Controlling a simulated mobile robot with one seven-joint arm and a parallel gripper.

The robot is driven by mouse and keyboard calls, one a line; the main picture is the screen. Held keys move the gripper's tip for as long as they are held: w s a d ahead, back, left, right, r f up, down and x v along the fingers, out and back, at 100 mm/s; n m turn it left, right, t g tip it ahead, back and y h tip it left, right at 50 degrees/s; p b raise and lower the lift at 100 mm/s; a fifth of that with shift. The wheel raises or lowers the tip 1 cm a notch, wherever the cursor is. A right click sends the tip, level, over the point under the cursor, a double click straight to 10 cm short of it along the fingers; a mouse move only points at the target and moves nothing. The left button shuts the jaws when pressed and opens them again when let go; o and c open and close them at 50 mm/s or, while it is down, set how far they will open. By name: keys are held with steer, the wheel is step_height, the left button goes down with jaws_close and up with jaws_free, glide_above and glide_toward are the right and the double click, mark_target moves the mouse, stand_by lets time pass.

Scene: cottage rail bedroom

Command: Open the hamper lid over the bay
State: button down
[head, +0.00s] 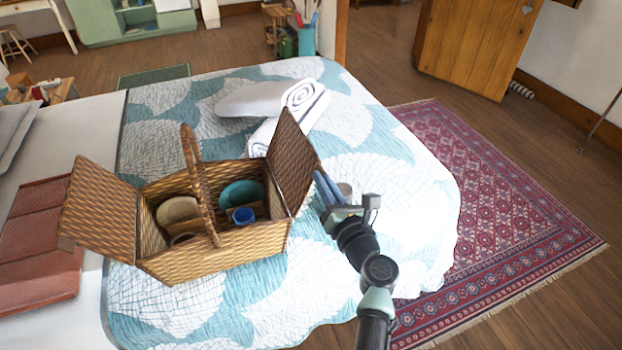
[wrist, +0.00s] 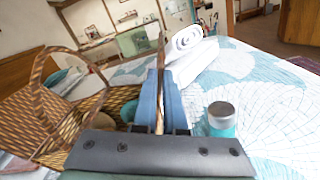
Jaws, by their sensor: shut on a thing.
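The wicker hamper (head: 215,258) stands on the bed with its bay uncovered and a tall hoop handle (head: 192,165) across its middle. Its left lid (head: 97,212) is swung open and leans outward. Its right lid (head: 290,160) stands steeply raised at the right end. My gripper (head: 326,188) is at this lid's right side. In the wrist view the blue fingers (wrist: 161,103) are shut on the lid (wrist: 159,62), which shows nearly edge-on between them. Inside the bay are a beige bowl (head: 178,211), a teal bowl (head: 240,192) and a blue cup (head: 243,215).
Rolled white towels (head: 300,97) lie behind the right lid. A reddish folded cloth (head: 40,250) lies left of the hamper. The quilt (head: 400,180) to the right is clear.

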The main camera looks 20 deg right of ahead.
steer(key=shift+d+f+m, duration=0.35)
steer(key=shift+d+m, duration=0.15)
steer(key=shift+d, duration=0.05)
steer(key=c, duration=1)
jaws_free()
steer(key=s+p, duration=0.1)
steer(key=s, duration=1.2)
